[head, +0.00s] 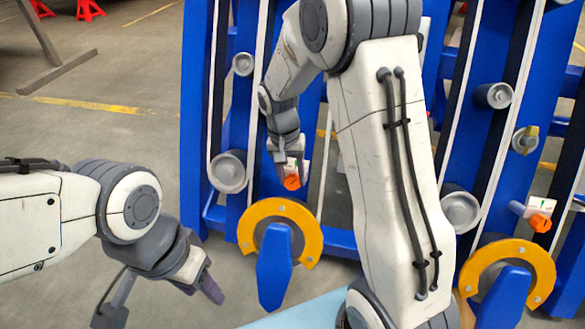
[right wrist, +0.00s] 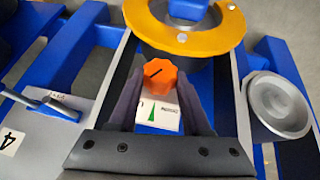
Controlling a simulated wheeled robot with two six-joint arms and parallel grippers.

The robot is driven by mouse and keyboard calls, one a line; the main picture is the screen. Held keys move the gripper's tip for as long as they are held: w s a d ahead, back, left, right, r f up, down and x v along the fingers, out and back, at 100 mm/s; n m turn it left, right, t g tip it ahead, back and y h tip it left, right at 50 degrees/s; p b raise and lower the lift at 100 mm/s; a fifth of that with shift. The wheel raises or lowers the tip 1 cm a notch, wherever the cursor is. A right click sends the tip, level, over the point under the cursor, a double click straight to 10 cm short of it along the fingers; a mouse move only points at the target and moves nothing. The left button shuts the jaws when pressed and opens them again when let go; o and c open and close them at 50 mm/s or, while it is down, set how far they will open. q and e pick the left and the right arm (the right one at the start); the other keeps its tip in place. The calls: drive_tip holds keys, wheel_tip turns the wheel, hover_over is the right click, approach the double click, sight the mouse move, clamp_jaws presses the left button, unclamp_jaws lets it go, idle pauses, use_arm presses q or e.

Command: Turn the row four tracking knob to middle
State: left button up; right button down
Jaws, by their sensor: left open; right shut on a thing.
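An orange tracking knob (head: 292,183) sits at the lower end of a row in the middle of the head view. In the right wrist view the same knob (right wrist: 160,75) shows a dark pointer line on its face, lying toward its left side. Below it is a white label (right wrist: 160,116) with a green wedge and partly hidden lettering. My right gripper (head: 288,165) is at this knob, with a finger on each side of it, shut on it. My left gripper (head: 155,295) is open and empty at the lower left, well apart from the chassis.
Blue chassis beams (head: 196,100) stand upright with grey rollers (head: 228,171). A yellow ring (head: 312,235) lies just below the held knob. Another orange knob (head: 541,222) is at far right. A number 4 plate (right wrist: 12,141) shows beside the row. Open floor lies at left.

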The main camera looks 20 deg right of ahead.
drive_tip(key=n+h+p, duration=0.1)
drive_tip(key=p, duration=0.1)
drive_tip(key=g+h+p, duration=0.1)
drive_tip(key=p, duration=0.2)
drive_tip(key=shift+w+a+r+n+h, duration=0.1)
drive_tip(key=shift+a+r+n+h, duration=0.1)
drive_tip(key=shift+a+n+h, duration=0.15)
drive_tip(key=shift+f+n+g+h+p, duration=0.2)
drive_tip(key=shift+n+g+h+p, duration=0.3)
drive_tip(key=shift+h+p, duration=0.4)
drive_tip(key=shift+w+a+f+n+h+p, duration=0.1)
drive_tip(key=shift+f+n+h+p, duration=0.05)
drive_tip(key=shift+n+h+p, duration=0.45)
drive_tip(key=shift+c, duration=1.8)
unclamp_jaws()
drive_tip(key=p+v, duration=0.4)
drive_tip(key=v, duration=0.6)
drive_tip(key=shift+a, duration=0.25)
